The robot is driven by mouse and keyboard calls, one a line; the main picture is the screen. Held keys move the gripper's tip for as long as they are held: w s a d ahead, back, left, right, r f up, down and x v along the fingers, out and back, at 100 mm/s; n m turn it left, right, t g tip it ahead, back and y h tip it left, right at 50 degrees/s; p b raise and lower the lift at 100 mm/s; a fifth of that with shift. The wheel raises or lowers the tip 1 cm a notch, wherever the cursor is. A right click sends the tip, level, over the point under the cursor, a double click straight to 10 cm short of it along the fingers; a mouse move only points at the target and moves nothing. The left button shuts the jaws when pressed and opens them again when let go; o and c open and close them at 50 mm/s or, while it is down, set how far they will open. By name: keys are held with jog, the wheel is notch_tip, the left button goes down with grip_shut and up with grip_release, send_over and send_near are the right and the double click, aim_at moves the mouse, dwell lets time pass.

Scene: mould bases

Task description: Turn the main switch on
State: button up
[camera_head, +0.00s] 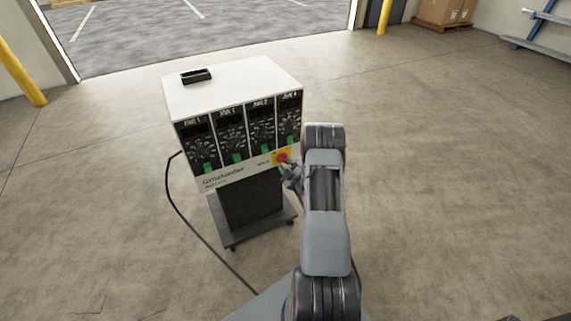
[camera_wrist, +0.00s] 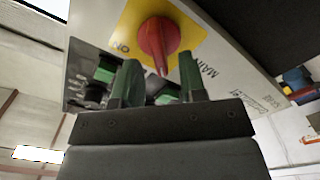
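The main switch is a red rotary knob (camera_wrist: 156,40) on a yellow plate (camera_wrist: 190,43). It sits at the lower right of the control cabinet's front in the head view (camera_head: 283,158). In the wrist view its handle points down the picture, and an "ON" label is left of it, with "MAIN" lettering at the right. My gripper (camera_wrist: 158,62) is open, with its two green-black fingers apart. The knob's lower end shows between the fingertips, without visible contact; the exact depth gap is unclear. In the head view my gripper (camera_head: 289,174) is right at the switch, partly hidden by my arm.
The cabinet (camera_head: 235,88) has a white top with a small black tray (camera_head: 196,76) and several dial panels in front. It stands on a wheeled base (camera_head: 258,226). A black cable (camera_head: 190,228) runs along the floor at its left. The floor around is mostly clear.

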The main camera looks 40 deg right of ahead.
jog(key=shift+w+d, duration=0.15)
jog(key=shift+w, duration=0.75)
jog(key=shift+c, duration=0.2)
grip_shut()
